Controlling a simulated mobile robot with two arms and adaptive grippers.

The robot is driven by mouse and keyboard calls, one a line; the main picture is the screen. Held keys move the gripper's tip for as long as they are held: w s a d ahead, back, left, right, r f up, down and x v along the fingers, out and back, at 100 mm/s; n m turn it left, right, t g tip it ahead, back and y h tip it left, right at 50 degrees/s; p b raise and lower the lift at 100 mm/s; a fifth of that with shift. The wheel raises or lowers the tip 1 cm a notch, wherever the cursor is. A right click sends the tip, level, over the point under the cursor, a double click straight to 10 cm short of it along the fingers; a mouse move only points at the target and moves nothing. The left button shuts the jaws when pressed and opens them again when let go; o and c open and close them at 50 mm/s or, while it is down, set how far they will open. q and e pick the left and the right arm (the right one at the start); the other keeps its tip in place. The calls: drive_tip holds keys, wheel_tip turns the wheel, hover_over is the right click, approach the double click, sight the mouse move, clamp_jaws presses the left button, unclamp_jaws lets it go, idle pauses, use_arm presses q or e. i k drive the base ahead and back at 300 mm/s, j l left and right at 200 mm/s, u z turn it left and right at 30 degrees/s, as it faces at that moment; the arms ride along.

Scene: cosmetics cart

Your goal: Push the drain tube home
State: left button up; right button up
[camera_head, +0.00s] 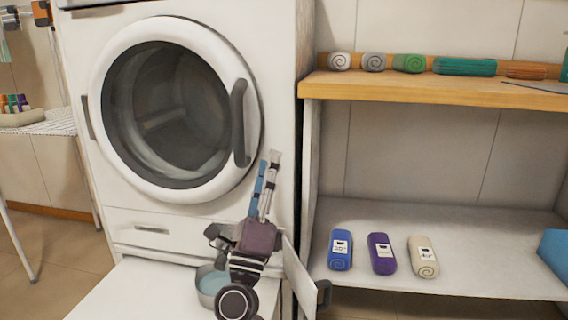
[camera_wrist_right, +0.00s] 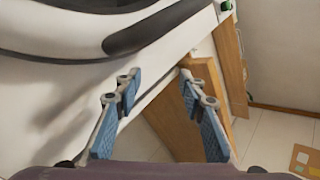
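My right gripper (camera_head: 266,172) is raised in front of the washing machine (camera_head: 283,60), just below and right of the round door's handle, fingers pointing up. The right wrist view shows its two blue-padded fingers (camera_wrist_right: 162,105) apart with nothing between them. The drain tube cannot be made out in either view. The small open flap (camera_head: 298,280) with a dark handle (camera_head: 323,292) stands at the machine's lower right, partly hidden by my right arm. A grey bowl of bluish water (camera_head: 211,284) is behind and left of my wrist, partly covered. My left gripper is not in view.
The round door (camera_head: 218,55) is closed; its dark handle (camera_head: 240,120) is close to my right fingers and shows in the wrist view (camera_wrist_right: 155,26).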

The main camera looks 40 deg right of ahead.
sight(220, 262)
drive_tip(key=i+j+z, duration=0.1)
drive_tip(key=j, duration=0.25)
drive_tip(key=i+j+z, duration=0.1)
drive_tip(key=j, duration=0.25)
drive_tip(key=i+j+z, duration=0.15)
drive_tip(key=j, duration=0.2)
drive_tip(key=i+j+z, duration=0.1)
drive_tip(key=j, duration=0.3)
